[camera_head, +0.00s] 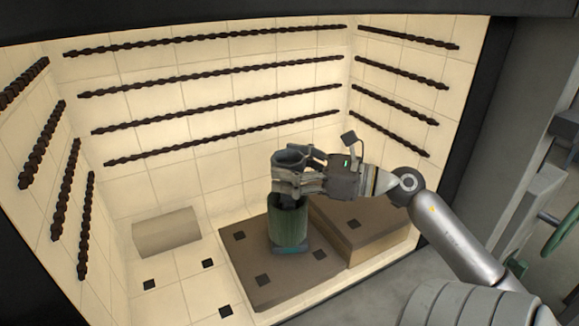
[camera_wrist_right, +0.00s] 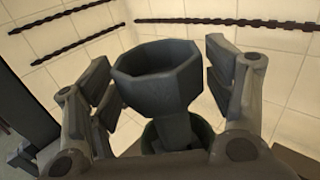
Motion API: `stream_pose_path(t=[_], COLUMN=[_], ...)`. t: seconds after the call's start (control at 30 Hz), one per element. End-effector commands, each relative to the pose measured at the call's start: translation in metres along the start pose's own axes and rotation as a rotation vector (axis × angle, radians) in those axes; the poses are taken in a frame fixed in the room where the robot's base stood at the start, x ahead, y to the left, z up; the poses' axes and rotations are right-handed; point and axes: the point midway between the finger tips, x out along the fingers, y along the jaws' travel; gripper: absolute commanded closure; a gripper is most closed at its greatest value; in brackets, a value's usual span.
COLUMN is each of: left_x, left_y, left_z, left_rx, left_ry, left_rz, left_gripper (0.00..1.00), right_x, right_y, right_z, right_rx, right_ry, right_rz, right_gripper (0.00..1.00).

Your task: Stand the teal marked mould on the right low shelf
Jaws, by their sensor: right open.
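The mould (camera_head: 289,226) is upright, with a green body, a teal band at its foot and a dark, faceted, open cup on top. It stands on the lower brown shelf (camera_head: 245,280), near its right side. My right gripper (camera_head: 290,172) is around its upper part. In the right wrist view, the dark cup (camera_wrist_right: 157,85) sits between the two spread fingers, with gaps visible on both sides. The green body (camera_wrist_right: 150,137) shows only partly below it. My left gripper is not in view.
A taller brown block (camera_head: 365,232) adjoins the shelf on the right. Dark twisted rods (camera_head: 215,65) line the cream tiled walls. Black squares mark the floor and shelf tops. The lower shelf's left part is clear.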

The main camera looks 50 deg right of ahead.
Motion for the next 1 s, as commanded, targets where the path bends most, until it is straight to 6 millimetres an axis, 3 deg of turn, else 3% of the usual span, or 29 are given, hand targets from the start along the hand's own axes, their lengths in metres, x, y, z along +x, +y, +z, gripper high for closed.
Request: stream_pose_path(t=[0.17,0.27,0.8,1.0], left_x=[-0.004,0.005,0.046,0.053], left_y=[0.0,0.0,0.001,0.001], left_z=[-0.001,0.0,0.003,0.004], left_rx=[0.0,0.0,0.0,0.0], left_ry=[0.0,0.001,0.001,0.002], left_rz=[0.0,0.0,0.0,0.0], left_gripper=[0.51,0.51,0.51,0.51], right_x=[0.0,-0.009,-0.093,-0.114], right_y=[0.0,-0.001,-0.001,-0.001], right_z=[0.005,0.0,-0.001,0.001], right_rx=[0.0,0.0,0.0,0.0], right_ry=[0.0,-0.002,-0.001,0.0], right_rz=[0.0,-0.002,-0.003,-0.002], right_gripper=[0.25,0.25,0.25,0.25])
